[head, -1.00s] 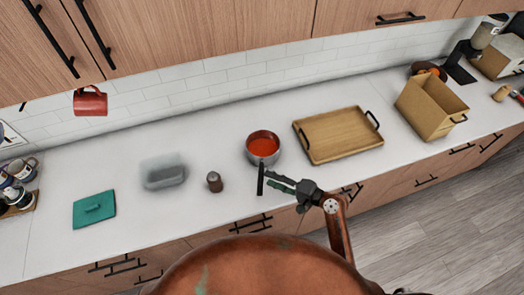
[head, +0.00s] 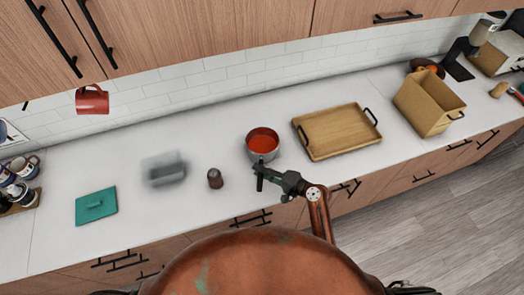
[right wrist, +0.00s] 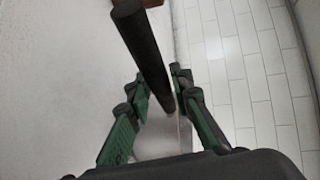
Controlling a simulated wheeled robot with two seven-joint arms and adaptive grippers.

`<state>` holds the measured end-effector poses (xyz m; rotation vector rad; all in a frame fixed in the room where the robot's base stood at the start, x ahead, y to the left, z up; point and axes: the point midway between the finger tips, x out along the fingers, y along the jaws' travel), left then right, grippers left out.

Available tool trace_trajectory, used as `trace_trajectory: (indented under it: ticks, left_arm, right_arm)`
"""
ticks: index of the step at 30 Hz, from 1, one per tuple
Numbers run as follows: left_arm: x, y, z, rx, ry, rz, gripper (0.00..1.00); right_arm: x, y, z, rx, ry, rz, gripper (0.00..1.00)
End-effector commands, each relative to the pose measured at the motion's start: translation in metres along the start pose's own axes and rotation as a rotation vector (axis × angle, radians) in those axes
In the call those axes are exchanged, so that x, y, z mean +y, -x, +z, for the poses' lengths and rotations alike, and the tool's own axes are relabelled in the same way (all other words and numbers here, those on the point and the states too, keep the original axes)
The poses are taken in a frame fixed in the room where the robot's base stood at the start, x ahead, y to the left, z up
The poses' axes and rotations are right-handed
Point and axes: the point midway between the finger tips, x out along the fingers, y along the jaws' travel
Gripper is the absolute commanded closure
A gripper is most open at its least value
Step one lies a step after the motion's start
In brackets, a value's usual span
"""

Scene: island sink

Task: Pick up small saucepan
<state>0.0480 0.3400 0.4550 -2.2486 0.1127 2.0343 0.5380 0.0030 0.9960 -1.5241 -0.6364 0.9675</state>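The small saucepan (head: 262,141) is a grey metal pot with red-orange contents, upright on the white counter near its middle. Its black handle points toward the front edge. My right gripper (head: 266,178) is at this handle, from the right. In the right wrist view the black handle (right wrist: 145,50) runs between the two spread green-and-black fingers (right wrist: 158,78); I see no clear grip on it. Part of the handle is hidden by the gripper in the head view. My left gripper is not in view.
A wooden tray (head: 318,148) lies right of the saucepan, with a tan box (head: 425,115) beyond it. A brown shaker (head: 215,179), a translucent container (head: 163,173) and a teal board (head: 84,215) are to the left.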

Motion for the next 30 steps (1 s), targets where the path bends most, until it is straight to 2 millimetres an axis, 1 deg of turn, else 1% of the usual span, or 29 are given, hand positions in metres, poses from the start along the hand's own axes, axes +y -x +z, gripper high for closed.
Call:
trace_trajectory:
  ticks: [1, 3, 8, 20, 30]
  left_arm:
    - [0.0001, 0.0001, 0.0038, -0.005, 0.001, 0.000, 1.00]
    - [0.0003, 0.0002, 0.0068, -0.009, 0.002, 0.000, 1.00]
    - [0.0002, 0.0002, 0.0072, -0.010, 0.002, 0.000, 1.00]
    - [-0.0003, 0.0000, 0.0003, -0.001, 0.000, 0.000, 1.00]
    - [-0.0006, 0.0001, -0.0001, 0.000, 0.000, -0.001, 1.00]
  right_arm:
    - [0.0001, 0.0002, -0.0001, 0.000, 0.000, 0.000, 0.85]
    - [0.0000, 0.0002, -0.0001, 0.000, 0.000, 0.000, 0.90]
    - [0.0001, 0.0003, -0.0002, 0.001, 0.000, 0.000, 1.00]
    - [0.0002, 0.0005, -0.0005, 0.001, 0.000, 0.000, 1.00]
    - [-0.0022, 0.0002, -0.0008, 0.002, 0.003, -0.003, 1.00]
